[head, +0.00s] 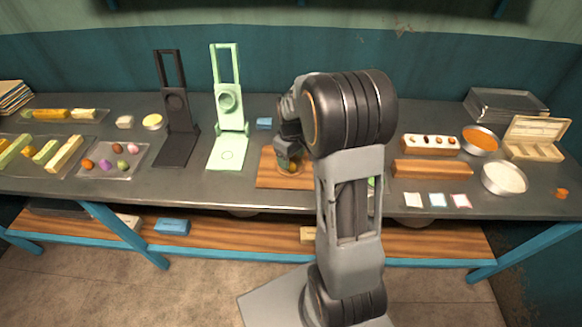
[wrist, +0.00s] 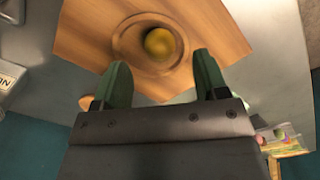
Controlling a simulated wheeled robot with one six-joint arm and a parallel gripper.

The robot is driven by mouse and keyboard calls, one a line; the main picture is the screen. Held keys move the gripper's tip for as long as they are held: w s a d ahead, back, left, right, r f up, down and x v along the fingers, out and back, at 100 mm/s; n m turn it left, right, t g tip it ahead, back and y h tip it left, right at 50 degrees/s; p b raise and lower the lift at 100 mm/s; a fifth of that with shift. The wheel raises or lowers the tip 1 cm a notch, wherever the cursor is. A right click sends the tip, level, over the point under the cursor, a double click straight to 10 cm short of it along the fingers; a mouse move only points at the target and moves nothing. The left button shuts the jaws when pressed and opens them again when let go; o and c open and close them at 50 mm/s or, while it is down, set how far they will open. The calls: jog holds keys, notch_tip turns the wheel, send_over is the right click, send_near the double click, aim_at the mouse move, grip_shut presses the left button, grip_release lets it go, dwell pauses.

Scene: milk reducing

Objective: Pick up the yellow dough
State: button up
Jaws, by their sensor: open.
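The yellow dough (wrist: 159,42) is a round ball in the wrist view. It sits inside a round dish or recess (wrist: 125,45) on a wooden board (wrist: 215,30). My gripper (wrist: 158,78) is open, its two green fingers pointing toward the board with the dough just beyond the gap between them. The fingers do not touch the dough. In the head view my gripper (head: 289,155) hangs over the wooden board (head: 270,180), and a bit of the yellow dough (head: 293,167) shows below it. My arm hides the board's right part.
A light green stand (head: 228,110) and a black stand (head: 176,115) are left of the board. A tray of coloured balls (head: 112,160) is farther left. A long wooden block (head: 431,169), a bowl of white stuff (head: 504,178) and a bowl of orange stuff (head: 480,140) are on the right.

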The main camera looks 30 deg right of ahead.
aim_at(291, 164)
jog(key=shift+f, duration=2.05)
jog(key=c, duration=1)
jog(key=shift+r, duration=0.1)
